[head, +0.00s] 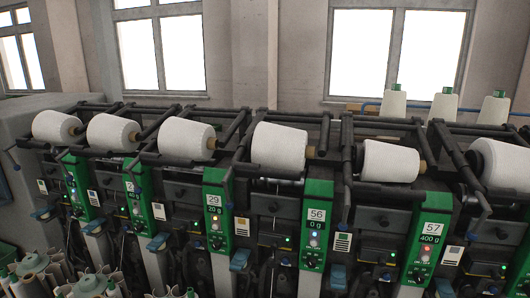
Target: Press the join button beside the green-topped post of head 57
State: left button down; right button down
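The green-topped post of head 57 (432,232) stands at the right of the head view. It carries a label reading 57 and a display reading 400 g. Below the display are small lights and buttons (425,256), one of them pale and lit. They are too small for me to tell which is the join button. The post looks unobstructed from here. Neither of my grippers is in view.
Post 56 (316,215), showing 0 g, and post 29 (214,205), showing 20 g, stand to the left. White yarn cones (280,148) lie along the top of the winder among dark arms. Blue levers (239,261) jut out low between posts. Paper tubes (40,267) crowd the lower left.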

aim_at(386, 277)
jog(key=k+j+z, duration=0.15)
jog(key=z, duration=0.35)
jog(key=k+j+z, duration=0.2)
jog(key=z, duration=0.3)
jog(key=j, duration=0.1)
